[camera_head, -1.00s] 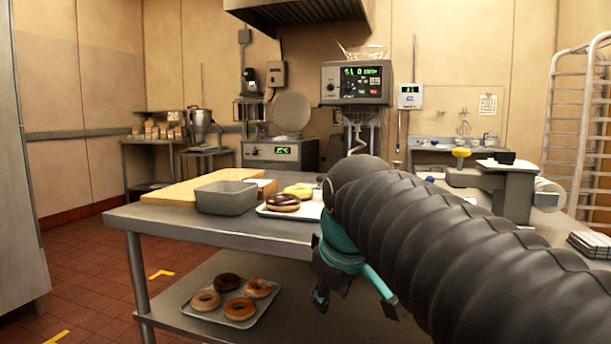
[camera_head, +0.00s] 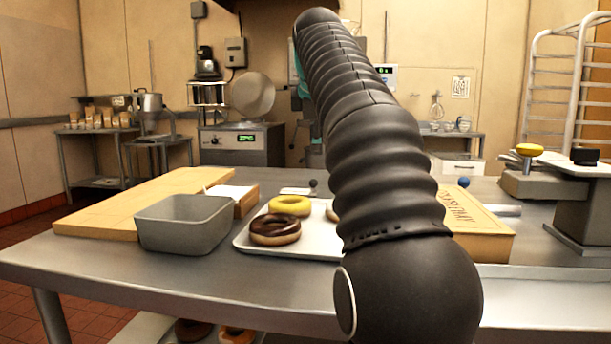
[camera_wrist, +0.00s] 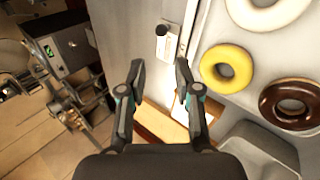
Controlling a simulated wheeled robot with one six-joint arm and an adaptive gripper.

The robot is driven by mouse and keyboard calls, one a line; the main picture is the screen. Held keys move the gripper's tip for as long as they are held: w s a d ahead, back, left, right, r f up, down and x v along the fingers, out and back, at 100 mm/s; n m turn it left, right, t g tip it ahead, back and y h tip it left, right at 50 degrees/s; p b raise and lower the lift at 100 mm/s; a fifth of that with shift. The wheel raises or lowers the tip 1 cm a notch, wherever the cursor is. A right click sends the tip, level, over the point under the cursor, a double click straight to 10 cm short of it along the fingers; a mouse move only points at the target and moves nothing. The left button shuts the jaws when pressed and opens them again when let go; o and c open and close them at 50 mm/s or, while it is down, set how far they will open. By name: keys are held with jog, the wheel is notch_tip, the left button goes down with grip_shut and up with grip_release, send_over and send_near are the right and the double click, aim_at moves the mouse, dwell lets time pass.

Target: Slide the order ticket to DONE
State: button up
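My gripper (camera_wrist: 160,70) is open and empty in the wrist view, its two dark fingers apart above the steel table (camera_wrist: 130,20). In the head view my arm hides most of it. No ticket with readable text or DONE mark shows. A small white plate with a dark knob (camera_wrist: 166,46) lies on the table just beyond the fingertips; it also shows in the head view (camera_head: 296,191). A white sheet (camera_head: 230,191) lies on a wooden block (camera_head: 246,203) beside the grey bin. I cannot tell which is the order ticket.
A tray (camera_head: 322,240) holds a yellow donut (camera_head: 290,205) and a chocolate donut (camera_head: 275,229). The grey bin (camera_head: 184,222) and a cutting board (camera_head: 95,212) are at left. A cardboard box (camera_head: 475,225) and a scale-like device (camera_head: 560,185) stand at right.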

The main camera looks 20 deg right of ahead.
aim_at(314, 180)
jog(key=x, duration=1.3)
jog(key=shift+a+f, duration=0.1)
jog(key=shift+a, duration=0.1)
grip_shut()
